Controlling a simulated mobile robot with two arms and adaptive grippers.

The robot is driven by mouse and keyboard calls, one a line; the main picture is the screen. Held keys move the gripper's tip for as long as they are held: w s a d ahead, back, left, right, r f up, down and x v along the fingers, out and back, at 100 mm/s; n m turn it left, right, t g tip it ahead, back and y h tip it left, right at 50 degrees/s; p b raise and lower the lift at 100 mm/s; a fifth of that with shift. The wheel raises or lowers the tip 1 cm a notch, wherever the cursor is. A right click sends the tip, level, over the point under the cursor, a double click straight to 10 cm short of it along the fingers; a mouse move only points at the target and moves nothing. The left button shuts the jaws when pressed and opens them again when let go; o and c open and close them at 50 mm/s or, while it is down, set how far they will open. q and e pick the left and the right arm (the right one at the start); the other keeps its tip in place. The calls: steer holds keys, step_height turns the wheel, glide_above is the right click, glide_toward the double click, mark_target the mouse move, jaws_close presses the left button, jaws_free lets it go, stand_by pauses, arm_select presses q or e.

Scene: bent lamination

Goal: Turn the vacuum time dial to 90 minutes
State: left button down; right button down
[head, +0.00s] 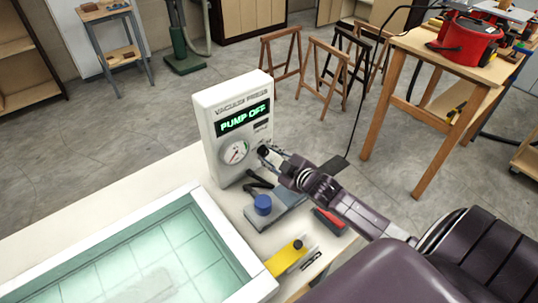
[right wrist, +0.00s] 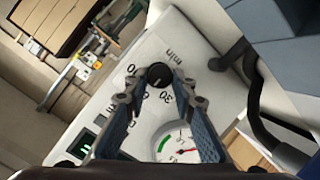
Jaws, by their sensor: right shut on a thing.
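The vacuum press control box (head: 207,115) is a white upright unit at the end of the worktable. Its green display (head: 243,117) reads "PUMP OFF". The vacuum time dial (right wrist: 159,75) is a small black knob with minute marks around it; "30" and "min" are readable in the right wrist view. My right gripper (head: 270,153) reaches the lower right of the box front and is shut on the dial, with a finger on either side. The dial's pointer setting is too small to read. My left gripper is not in view.
A round gauge (head: 235,152) with a red needle sits beside the dial. The glass-topped press frame (head: 215,225) fills the lower left.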

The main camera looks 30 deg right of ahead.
steer(key=shift+d+m+y+p, duration=0.2)
steer(key=shift+m+y+p, duration=0.35)
steer(key=shift+m, duration=0.75)
steer(key=shift+d+f+m+y, duration=0.1)
steer(key=shift+m+y, duration=0.35)
steer(key=shift+m, duration=0.15)
steer(key=shift+d+f+m+y+b, duration=0.15)
steer(key=shift+m+y+b, duration=0.45)
steer(key=shift+m+b, duration=0.45)
steer(key=m+y+b, duration=0.1)
steer(key=m+b, duration=0.1)
steer(key=b, duration=0.1)
steer(key=shift+m+b, duration=0.3)
steer(key=shift+m, duration=0.25)
